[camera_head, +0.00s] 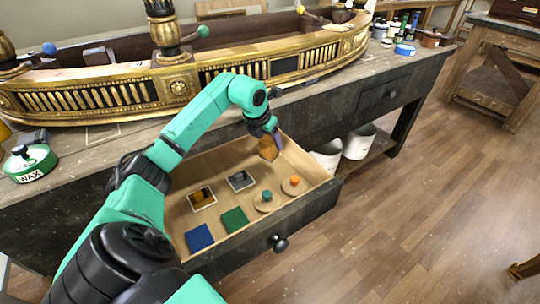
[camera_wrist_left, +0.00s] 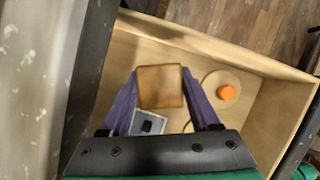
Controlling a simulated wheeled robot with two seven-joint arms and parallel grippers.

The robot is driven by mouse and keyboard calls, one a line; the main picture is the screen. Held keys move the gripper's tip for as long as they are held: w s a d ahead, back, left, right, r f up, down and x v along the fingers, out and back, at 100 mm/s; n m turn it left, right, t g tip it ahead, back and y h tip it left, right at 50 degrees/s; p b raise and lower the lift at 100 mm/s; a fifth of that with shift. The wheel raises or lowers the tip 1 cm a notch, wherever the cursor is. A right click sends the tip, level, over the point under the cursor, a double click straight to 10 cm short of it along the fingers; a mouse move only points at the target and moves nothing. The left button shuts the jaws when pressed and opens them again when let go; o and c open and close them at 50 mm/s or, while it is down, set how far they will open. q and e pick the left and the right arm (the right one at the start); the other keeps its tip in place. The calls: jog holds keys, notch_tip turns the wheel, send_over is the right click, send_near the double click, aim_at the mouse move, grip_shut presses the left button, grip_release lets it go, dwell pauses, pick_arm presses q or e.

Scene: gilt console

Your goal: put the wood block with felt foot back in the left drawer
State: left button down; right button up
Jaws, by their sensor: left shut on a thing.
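The wood block (camera_head: 267,148) is a brown cube at the back right of the open left drawer (camera_head: 262,232). My left gripper (camera_head: 272,138) is shut on it, with one finger on each side. In the left wrist view the block (camera_wrist_left: 161,87) sits between the purple fingers of the gripper (camera_wrist_left: 160,100). The felt foot is not visible. I cannot tell whether the block touches the drawer floor. My right gripper is not in view.
The drawer holds a blue square (camera_head: 199,238), a green square (camera_head: 234,219), discs with a teal knob (camera_head: 266,196) and an orange knob (camera_head: 295,180), and two small framed pieces (camera_head: 241,180). White buckets (camera_head: 358,141) stand under the bench. A gilt console (camera_head: 180,84) lies on top.

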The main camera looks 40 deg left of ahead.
aim_at(270, 153)
pick_arm(q)
notch_tip(270, 153, down, 5)
jog(key=shift+f, duration=0.1)
jog(key=shift+c, duration=0.6)
grip_release()
jog(key=v, duration=1.2)
